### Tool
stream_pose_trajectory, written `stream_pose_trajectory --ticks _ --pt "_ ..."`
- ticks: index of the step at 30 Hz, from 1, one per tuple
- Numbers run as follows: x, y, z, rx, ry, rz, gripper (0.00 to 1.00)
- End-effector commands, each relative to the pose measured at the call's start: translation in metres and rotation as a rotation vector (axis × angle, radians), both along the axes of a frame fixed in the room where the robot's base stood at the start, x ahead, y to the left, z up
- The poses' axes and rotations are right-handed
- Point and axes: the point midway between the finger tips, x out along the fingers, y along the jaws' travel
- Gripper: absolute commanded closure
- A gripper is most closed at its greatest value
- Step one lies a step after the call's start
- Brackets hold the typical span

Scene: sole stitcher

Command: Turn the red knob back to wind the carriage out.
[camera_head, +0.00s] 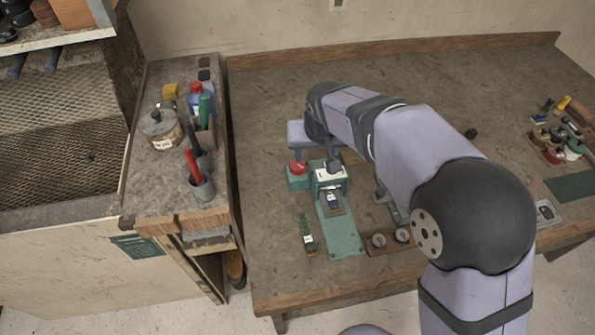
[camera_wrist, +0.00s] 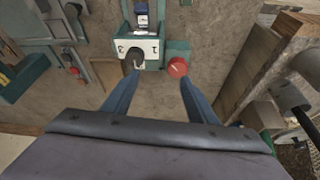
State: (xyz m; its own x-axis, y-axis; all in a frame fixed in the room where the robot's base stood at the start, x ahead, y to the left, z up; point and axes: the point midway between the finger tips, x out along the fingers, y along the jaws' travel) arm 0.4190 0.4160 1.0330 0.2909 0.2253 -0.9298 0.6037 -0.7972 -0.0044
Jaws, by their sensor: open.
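The red knob (camera_head: 297,168) sits on a small green block at the left of the green stitcher (camera_head: 340,235) in the head view. In the wrist view the red knob (camera_wrist: 177,67) is right of the white plate (camera_wrist: 150,48) marked 3 and 1. A black round part (camera_wrist: 133,60) sits at that plate. The carriage (camera_head: 333,201) with a dark blue piece lies on the green bed, in front of the machine's head. My gripper (camera_wrist: 160,76) is open and empty. Its right fingertip appears just below the red knob; whether it touches cannot be told.
A green strip (camera_head: 307,234) lies left of the bed, and a wooden holder with round dials (camera_head: 392,241) lies to its right. The bench behind the machine is mostly clear.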

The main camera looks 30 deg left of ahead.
Motion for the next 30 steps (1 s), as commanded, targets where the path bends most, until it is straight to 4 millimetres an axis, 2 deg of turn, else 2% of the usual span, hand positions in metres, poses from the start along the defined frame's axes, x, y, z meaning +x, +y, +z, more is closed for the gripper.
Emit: stream_pose_trajectory --ticks 1,2,6,14,30 --pt "-0.006 0.015 -0.006 0.009 -0.007 0.020 0.47" --pt "-0.009 0.021 -0.006 0.011 -0.009 0.029 0.47" --pt "-0.018 0.033 -0.008 0.007 -0.015 0.063 0.47" --pt "-0.017 0.035 -0.012 0.003 -0.014 0.066 0.47" --pt "0.000 0.049 -0.066 0.003 -0.014 0.066 0.47"
